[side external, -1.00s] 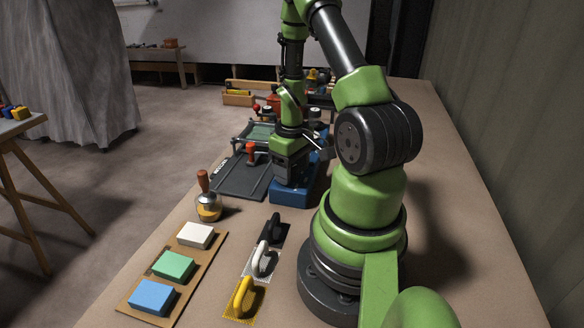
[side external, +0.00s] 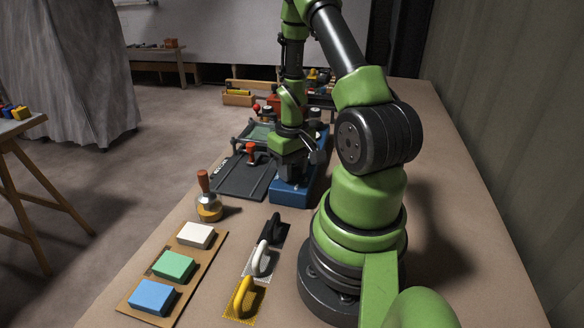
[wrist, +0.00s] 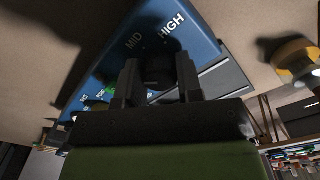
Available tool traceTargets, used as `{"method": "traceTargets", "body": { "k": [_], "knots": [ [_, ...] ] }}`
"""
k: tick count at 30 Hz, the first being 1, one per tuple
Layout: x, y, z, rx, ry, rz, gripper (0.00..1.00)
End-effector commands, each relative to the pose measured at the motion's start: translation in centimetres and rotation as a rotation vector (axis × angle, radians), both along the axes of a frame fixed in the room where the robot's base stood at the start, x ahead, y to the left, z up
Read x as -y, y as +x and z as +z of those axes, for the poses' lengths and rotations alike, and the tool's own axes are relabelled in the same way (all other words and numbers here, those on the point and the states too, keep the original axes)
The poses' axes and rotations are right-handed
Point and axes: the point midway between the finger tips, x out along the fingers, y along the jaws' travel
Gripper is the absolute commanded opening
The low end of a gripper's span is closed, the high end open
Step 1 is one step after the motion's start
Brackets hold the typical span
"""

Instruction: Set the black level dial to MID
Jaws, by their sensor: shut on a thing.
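The black level dial (wrist: 159,72) sits on a blue panel (wrist: 205,45) in the wrist view. My gripper (wrist: 159,78) is shut on it, one dark finger on each side. The white words MID and HIGH show on the panel beyond the dial; a further label near the fingers is partly covered. I cannot make out where the dial's pointer aims. In the side external view, my gripper (side external: 292,172) points down onto the blue box (side external: 292,192), and the dial is hidden behind it.
A dark tray (side external: 238,177) with a red-knobbed part lies left of the blue box. A red-handled tool (side external: 207,205) stands nearer. Several trowels (side external: 262,258) and a board (side external: 133,295) with coloured blocks lie in front. Wooden trays (side external: 238,98) stand behind.

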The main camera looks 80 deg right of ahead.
Motion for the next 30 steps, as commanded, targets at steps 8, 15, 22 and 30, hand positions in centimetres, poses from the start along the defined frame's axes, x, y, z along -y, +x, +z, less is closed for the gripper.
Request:
{"method": "traceTargets", "body": {
  "k": [8, 15, 22, 30],
  "knots": [
    [-0.06, -0.05, 0.04, -0.002, 0.003, -0.262, 0.1],
    [-0.07, -0.06, 0.04, -0.002, 0.002, -0.482, 0.1],
    [-0.08, -0.06, 0.04, -0.003, 0.003, -0.653, 0.1],
    [-0.1, -0.07, 0.04, -0.003, 0.003, -0.777, 0.1]
  ]
}}
